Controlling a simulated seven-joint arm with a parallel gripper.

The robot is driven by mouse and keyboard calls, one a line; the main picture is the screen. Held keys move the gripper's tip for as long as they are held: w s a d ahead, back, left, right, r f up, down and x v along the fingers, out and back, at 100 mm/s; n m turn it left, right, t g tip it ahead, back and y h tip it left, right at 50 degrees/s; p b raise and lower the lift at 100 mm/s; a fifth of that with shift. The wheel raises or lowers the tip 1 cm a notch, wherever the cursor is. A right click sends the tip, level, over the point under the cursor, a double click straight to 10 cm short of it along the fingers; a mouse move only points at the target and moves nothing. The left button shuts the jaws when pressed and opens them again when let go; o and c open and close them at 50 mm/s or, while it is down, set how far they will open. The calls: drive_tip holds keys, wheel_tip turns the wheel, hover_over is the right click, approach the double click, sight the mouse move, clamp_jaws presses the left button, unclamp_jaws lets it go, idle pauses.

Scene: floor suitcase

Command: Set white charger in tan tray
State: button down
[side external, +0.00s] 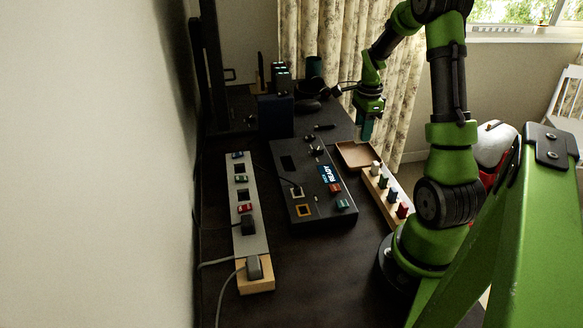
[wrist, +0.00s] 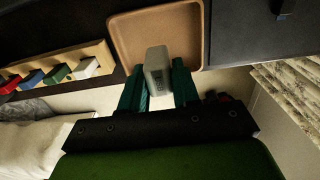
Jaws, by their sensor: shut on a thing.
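The white charger, a pale grey-white block (wrist: 157,66), sits between the two teal fingers of my gripper (wrist: 157,72) in the wrist view. My gripper is shut on it. The tan tray (wrist: 125,40) lies just beyond the fingertips, and the charger's far end overlaps the tray's floor in that view. In the side view my gripper (side external: 367,128) points down above the tan tray (side external: 347,147), near its back right side. The charger cannot be made out in the side view. The exact height of the charger over the tray is unclear.
A wooden rack (side external: 383,190) with several coloured blocks stands next to the tray. A black panel (side external: 310,190) with switches lies left of it. A long power strip (side external: 247,205) with plugs is farther left. The tray looks empty.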

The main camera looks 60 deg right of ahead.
drive_tip(key=shift+f, duration=1.7)
drive_tip(key=c, duration=0.8)
unclamp_jaws()
drive_tip(key=shift+f, duration=0.15)
